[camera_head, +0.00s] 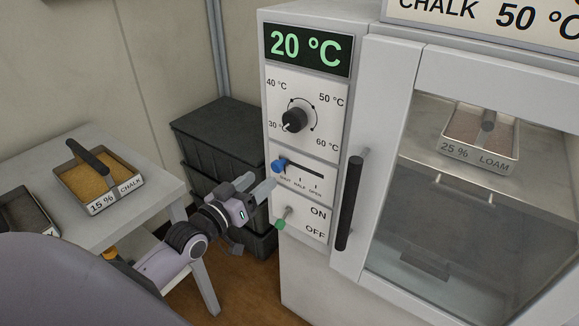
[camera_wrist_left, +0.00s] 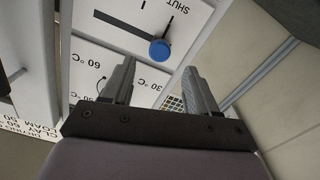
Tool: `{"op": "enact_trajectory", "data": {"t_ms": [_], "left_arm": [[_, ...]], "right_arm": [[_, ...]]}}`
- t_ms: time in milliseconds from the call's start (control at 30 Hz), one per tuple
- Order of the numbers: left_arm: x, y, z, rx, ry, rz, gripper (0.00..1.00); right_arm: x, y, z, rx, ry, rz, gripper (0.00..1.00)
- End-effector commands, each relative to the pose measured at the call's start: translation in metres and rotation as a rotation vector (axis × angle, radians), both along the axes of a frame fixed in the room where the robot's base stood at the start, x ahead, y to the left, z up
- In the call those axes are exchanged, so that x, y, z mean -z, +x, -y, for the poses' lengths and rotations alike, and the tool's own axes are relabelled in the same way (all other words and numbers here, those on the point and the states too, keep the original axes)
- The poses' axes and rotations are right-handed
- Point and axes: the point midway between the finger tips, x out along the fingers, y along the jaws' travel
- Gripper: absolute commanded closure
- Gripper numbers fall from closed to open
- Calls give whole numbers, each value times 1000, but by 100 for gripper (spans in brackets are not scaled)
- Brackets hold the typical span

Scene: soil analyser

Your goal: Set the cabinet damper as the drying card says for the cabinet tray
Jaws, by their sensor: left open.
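The damper slider's blue knob (camera_head: 277,166) is at the left, SHUT end of its slot, with HALF and OPEN marked to the right. It also shows in the left wrist view (camera_wrist_left: 160,50), beyond my fingertips. My left gripper (camera_head: 255,186) is open and empty, just left of and below the knob, apart from it. A cabinet tray (camera_head: 480,151) labelled "25 % LOAM" stands behind the cabinet's glass door. The card (camera_head: 490,14) above the cabinet is cut off; only "CHALK 50 °C" reads clearly. My right gripper is not seen.
The temperature dial (camera_head: 294,121) points near 30 °C, and the display (camera_head: 307,49) reads 20 °C. A green-tipped switch (camera_head: 281,222) sits at OFF below the slider. The door handle (camera_head: 349,203) stands right. A "15 % CHALK" tray (camera_head: 115,197) rests on the side table. Dark crates (camera_head: 222,130) stand behind.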

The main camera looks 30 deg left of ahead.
Motion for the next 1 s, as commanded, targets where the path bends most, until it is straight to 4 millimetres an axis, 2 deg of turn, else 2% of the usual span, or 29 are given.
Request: {"op": "enact_trajectory", "data": {"t_ms": [533,700,967,1000], "left_arm": [[0,59,5,1,1,-2,42],[1,67,6,2,1,-3,42],[1,68,7,2,1,-3,42],[1,68,7,2,1,-3,45]], "right_arm": [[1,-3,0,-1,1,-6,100],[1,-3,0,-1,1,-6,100],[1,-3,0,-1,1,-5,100],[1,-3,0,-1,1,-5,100]]}}
